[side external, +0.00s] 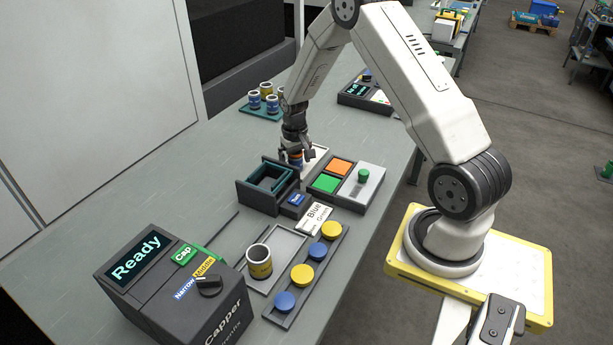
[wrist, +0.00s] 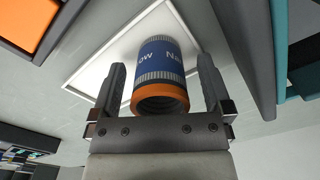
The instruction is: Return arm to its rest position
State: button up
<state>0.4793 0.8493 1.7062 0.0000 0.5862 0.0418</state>
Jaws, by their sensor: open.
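My gripper (side external: 296,157) points down over the back middle of the table in the side view. In the wrist view my gripper (wrist: 165,85) is open, with one finger on each side of a blue can. The blue can (wrist: 160,58) has an orange rim and white lettering, and stands on a white-bordered pad (wrist: 100,68). Gaps show between the can and both fingers. In the side view the can (side external: 295,160) is mostly hidden behind the gripper.
A dark box with a teal frame (side external: 268,180) stands just left of the gripper. A panel with orange and green buttons (side external: 328,182) and a green knob (side external: 363,175) is right. A capper (side external: 180,290), a yellow can (side external: 259,262) and caps (side external: 302,274) are in front. Several cans (side external: 267,90) stand behind.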

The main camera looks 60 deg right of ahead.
notch_tip(320, 180, up, 9)
dwell(1.5)
jog(key=shift+f, duration=0.1)
dwell(0.5)
jog(key=s+a+r+n+t, duration=0.1)
jog(key=s+a+r+n, duration=0.1)
jog(key=s+a, duration=0.4)
jog(key=s+a+r+n+t, duration=0.1)
jog(key=s+a+n, duration=0.3)
jog(key=a, duration=1.1)
jog(key=s+r, duration=0.1)
jog(key=s, duration=0.2)
jog(key=shift+s+a+r+t, duration=0.2)
jog(key=shift+s+a+t, duration=0.1)
jog(key=shift+a, duration=0.05)
